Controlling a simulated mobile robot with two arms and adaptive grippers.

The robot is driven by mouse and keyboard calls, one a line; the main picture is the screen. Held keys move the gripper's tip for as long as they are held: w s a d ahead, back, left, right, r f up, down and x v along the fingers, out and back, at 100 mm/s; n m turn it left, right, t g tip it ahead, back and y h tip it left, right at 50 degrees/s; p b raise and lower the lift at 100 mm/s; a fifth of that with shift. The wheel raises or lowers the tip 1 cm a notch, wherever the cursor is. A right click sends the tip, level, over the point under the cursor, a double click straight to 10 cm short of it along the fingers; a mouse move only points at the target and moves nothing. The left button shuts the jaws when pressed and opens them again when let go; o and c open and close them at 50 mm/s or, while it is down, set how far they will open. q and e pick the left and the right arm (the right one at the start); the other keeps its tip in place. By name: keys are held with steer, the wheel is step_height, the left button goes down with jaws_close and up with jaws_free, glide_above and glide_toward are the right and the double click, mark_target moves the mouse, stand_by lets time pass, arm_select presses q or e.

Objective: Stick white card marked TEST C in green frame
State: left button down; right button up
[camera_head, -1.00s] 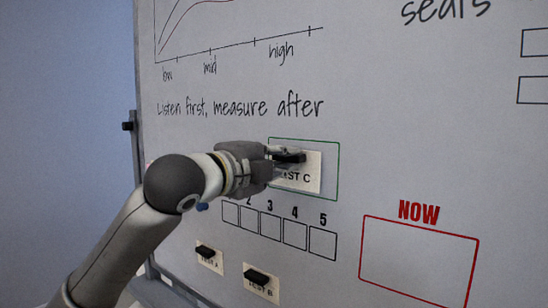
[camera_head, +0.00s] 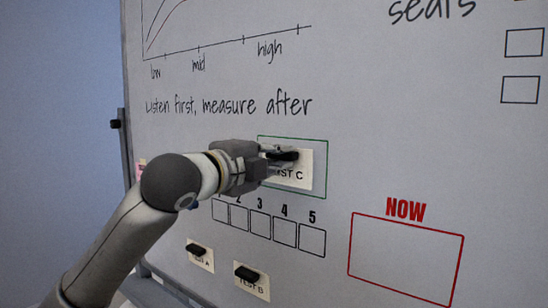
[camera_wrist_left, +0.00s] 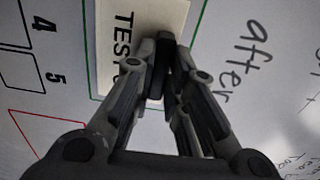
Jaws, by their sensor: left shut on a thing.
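The white card marked TEST C (camera_head: 304,172) is at the whiteboard, inside the outline of the green frame (camera_head: 327,160). My left gripper (camera_head: 272,158) is shut on the black grip (camera_head: 287,155) of this card and covers the card's left part. In the left wrist view the card (camera_wrist_left: 112,75) lies beyond my left gripper (camera_wrist_left: 160,75), within the green line (camera_wrist_left: 90,60). Part of its lettering is hidden by the fingers. I cannot tell whether the card touches the board. My right gripper is not in view.
Cards TEST A (camera_head: 201,262) and TEST B (camera_head: 262,288) are on the board below, each with a black grip. A row of numbered boxes (camera_head: 285,231) runs under the green frame. An empty red NOW frame (camera_head: 405,258) is at lower right.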

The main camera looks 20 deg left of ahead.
arm_select(q)
steer(key=shift+w, duration=0.15)
steer(key=shift+w+d, duration=0.15)
steer(key=shift+w, duration=0.2)
stand_by(0.4)
steer(key=c, duration=1.4)
jaws_free()
steer(key=shift+s, duration=0.1)
steer(key=shift+o, duration=0.2)
steer(key=o, duration=0.4)
